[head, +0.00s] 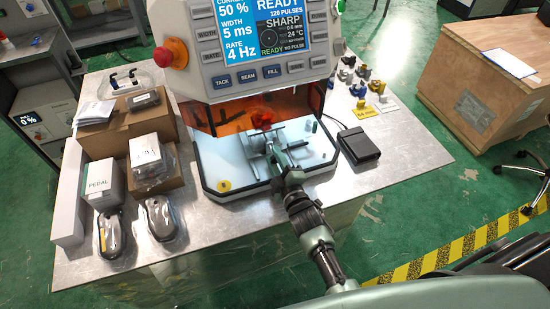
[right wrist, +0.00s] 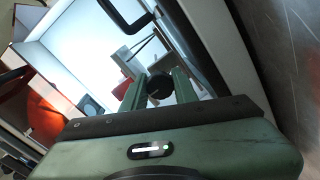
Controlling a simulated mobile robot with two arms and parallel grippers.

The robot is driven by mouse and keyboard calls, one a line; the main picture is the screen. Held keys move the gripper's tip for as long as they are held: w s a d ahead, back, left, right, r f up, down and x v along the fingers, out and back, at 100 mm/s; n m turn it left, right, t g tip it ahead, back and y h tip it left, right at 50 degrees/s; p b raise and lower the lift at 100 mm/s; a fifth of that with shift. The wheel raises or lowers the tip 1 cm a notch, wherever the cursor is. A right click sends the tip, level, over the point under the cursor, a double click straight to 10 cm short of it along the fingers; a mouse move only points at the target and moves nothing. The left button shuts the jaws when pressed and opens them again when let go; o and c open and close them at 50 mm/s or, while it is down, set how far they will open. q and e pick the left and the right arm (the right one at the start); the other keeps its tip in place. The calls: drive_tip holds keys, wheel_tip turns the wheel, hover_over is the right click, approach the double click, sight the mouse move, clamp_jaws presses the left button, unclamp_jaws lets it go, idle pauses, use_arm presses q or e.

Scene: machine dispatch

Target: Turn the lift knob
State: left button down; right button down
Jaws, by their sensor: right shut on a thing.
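The machine (head: 262,80) stands on a metal-topped table, with an orange shield over its pale work bay. My right gripper (head: 273,150) reaches into the front of the bay beside a small grey stage (head: 256,138). In the right wrist view its two green fingers (right wrist: 160,90) are shut on a round black knob (right wrist: 159,84), one finger on each side. The knob is the lift knob as far as I can tell; in the head view my gripper hides it. A red piece (head: 262,117) shows behind the stage. My left gripper is not in view.
A black pedal (head: 358,145) lies right of the bay, with several small parts (head: 380,88) behind it. Cardboard boxes (head: 128,130) and two wrapped dark devices (head: 160,218) fill the table's left. A red stop button (head: 171,54) sits on the machine's left. The table's right front is clear.

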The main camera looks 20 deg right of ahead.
drive_tip(key=c, duration=1.1)
unclamp_jaws()
drive_tip(key=s, duration=0.2)
drive_tip(key=s+b, duration=0.1)
drive_tip(key=s, duration=0.5)
drive_tip(key=shift+d+r, duration=0.2)
drive_tip(key=shift+r, duration=0.05)
drive_tip(key=shift+w, duration=0.1)
